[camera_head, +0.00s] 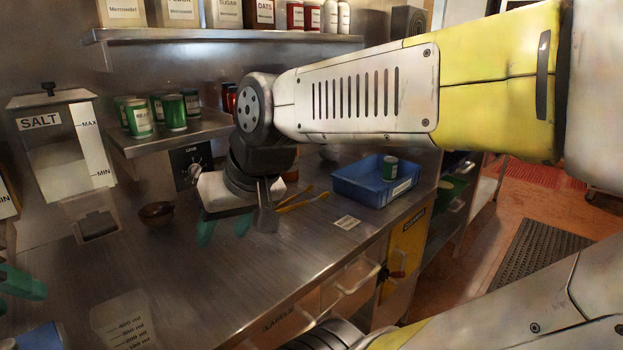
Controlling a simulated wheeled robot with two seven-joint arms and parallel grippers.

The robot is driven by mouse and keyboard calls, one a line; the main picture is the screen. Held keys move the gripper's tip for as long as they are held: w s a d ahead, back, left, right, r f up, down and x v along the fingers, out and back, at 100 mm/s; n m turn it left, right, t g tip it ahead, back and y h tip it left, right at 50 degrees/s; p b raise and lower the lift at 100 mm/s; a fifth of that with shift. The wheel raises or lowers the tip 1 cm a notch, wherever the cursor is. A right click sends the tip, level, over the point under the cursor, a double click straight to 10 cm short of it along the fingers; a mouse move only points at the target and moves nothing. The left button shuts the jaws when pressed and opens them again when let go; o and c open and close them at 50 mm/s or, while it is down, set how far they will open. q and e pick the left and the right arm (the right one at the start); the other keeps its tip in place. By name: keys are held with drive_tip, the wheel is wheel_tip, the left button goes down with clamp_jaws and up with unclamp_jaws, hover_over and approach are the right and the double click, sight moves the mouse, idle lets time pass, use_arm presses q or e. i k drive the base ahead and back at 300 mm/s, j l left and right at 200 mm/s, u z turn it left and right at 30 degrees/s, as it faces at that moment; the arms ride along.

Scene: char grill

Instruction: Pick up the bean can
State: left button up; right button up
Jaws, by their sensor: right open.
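Several green cans stand on the small metal shelf at the left; the front one, with a white label that seems to begin "BEA", is the bean can (138,118). Another green can (390,168) stands in the blue bin at the right; I cannot read its label. My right gripper (224,229) hangs over the counter below and to the right of the shelf cans, apart from them. Its teal fingers are open with nothing between them. My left gripper (20,283) shows only in part at the left edge, and its opening is unclear.
The blue bin (352,187) stands on the counter (190,285) beside yellow-handled tongs (303,203). A small brown bowl (156,213) and a salt dispenser (65,145) are at the left. A measuring jug (125,320) is at the front left. The middle counter is clear.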

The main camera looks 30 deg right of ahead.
sight(391, 166)
drive_tip(key=z, duration=1.8)
drive_tip(key=u, duration=0.75)
drive_tip(key=i+l+u, duration=0.15)
drive_tip(key=l+u, duration=0.2)
drive_tip(key=i+l+u, duration=0.15)
drive_tip(key=l+u, duration=0.25)
drive_tip(key=l, duration=0.15)
drive_tip(key=l+u, duration=0.55)
drive_tip(key=l, duration=1.75)
